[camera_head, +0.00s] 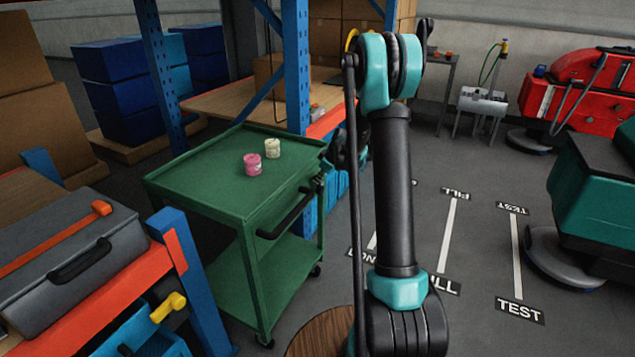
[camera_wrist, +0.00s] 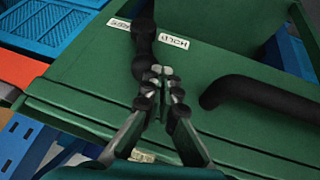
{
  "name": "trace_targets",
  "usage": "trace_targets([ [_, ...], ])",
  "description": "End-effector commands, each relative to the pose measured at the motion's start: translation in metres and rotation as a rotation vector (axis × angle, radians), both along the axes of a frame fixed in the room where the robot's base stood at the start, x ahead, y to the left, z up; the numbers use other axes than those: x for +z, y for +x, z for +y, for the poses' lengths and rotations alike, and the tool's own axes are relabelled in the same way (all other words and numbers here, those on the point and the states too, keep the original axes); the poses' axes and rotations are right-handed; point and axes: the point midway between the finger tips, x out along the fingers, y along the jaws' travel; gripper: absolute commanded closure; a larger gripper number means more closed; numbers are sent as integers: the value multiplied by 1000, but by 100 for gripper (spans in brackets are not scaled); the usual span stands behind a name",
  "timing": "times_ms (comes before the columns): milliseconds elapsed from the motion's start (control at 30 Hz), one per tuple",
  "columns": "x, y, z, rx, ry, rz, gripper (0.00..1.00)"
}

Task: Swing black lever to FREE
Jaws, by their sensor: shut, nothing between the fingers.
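In the wrist view, the black lever (camera_wrist: 144,40) lies across the end face of the green cart, with a rounded knob near my fingertips. My gripper (camera_wrist: 162,80) is shut and empty. Its fingertips are close beside the lever's lower end; I cannot tell whether they touch. Two white labels flank the lever: the right one (camera_wrist: 172,42) appears to read HOLD upside down, and the left one (camera_wrist: 120,24) is too blurred to read surely. In the head view, the green cart (camera_head: 205,175) stands left of my arm, which hides most of the lever area and gripper.
A black cart handle (camera_wrist: 260,95) sticks out right of the gripper. A pink jar (camera_head: 252,165) and a cream jar (camera_head: 272,148) stand on the cart top. A grey toolbox (camera_head: 75,265) is on the left rack. Open floor lies to the right, before a teal scrubber (camera_head: 595,195).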

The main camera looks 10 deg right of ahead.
Motion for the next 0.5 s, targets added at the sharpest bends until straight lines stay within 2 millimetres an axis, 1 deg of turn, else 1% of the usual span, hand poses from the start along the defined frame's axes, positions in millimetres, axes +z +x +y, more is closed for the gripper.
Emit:
trace_targets([
  [200,8,18,-13,-2,104,143,100],
  [500,14,42,-30,0,257,352,100],
])
